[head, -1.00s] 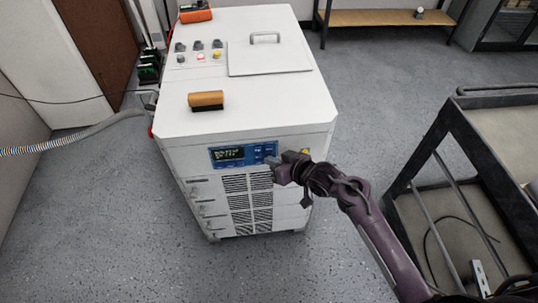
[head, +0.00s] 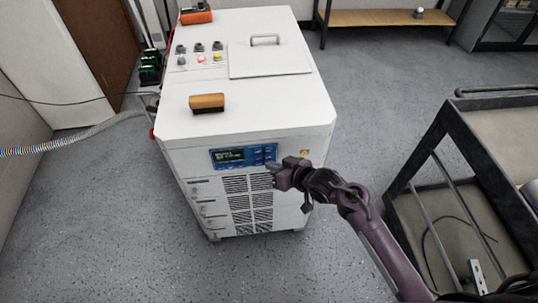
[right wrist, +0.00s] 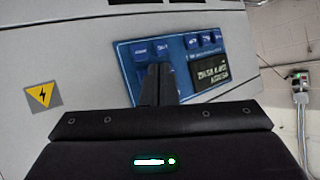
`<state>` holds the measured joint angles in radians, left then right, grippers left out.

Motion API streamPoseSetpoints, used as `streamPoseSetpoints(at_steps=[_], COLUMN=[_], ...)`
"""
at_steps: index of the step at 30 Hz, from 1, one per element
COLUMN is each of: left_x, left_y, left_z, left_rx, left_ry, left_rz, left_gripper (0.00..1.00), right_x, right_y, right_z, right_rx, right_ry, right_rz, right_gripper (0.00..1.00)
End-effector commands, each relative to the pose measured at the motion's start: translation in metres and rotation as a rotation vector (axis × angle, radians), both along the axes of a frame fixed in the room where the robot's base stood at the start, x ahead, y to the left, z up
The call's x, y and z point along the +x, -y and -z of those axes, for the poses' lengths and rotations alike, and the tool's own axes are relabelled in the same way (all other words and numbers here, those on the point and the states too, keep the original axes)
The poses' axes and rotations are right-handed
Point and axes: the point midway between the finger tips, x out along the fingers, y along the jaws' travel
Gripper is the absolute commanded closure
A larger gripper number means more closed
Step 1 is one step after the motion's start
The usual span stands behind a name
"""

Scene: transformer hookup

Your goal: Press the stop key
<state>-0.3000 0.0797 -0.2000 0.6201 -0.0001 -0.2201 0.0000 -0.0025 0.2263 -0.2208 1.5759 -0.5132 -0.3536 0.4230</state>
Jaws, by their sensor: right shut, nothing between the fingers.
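The white cabinet (head: 310,134) carries a blue control panel (head: 244,156) with a small dark display and several keys on its front face. In the right wrist view the panel (right wrist: 130,72) shows tilted, with a lit display (right wrist: 214,74) and blue keys; their labels are too small to read surely. My right gripper (head: 272,168) is shut and empty, its tips at the panel's lower right. In the right wrist view the shut fingers (right wrist: 157,84) point at the panel and hide part of it just below two keys. Whether they touch it, I cannot tell. The left gripper is out of view.
A brush-like block (head: 207,102) lies on the cabinet top, with knobs and lit buttons behind it. A dark cart (head: 452,118) stands to the right. A hose (head: 75,138) runs to the cabinet's left side. A yellow warning label (right wrist: 43,96) is beside the panel.

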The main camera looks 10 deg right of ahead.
Motion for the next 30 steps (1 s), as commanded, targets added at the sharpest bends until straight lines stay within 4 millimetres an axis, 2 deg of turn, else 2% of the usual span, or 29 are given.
streamPoseSetpoints(at_steps=[8,22,30], left_x=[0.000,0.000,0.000], left_y=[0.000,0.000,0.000], left_z=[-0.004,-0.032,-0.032], left_rx=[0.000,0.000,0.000], left_ry=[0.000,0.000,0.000], left_rz=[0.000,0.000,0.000], left_gripper=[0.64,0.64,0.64], right_x=[-0.004,-0.047,-0.050], right_y=[0.000,0.000,0.000], right_z=[0.000,-0.001,0.000], right_rx=[-0.001,-0.001,0.000], right_ry=[-0.002,-0.001,0.000], right_rz=[-0.001,-0.002,-0.001], right_gripper=[1.00,1.00,1.00])
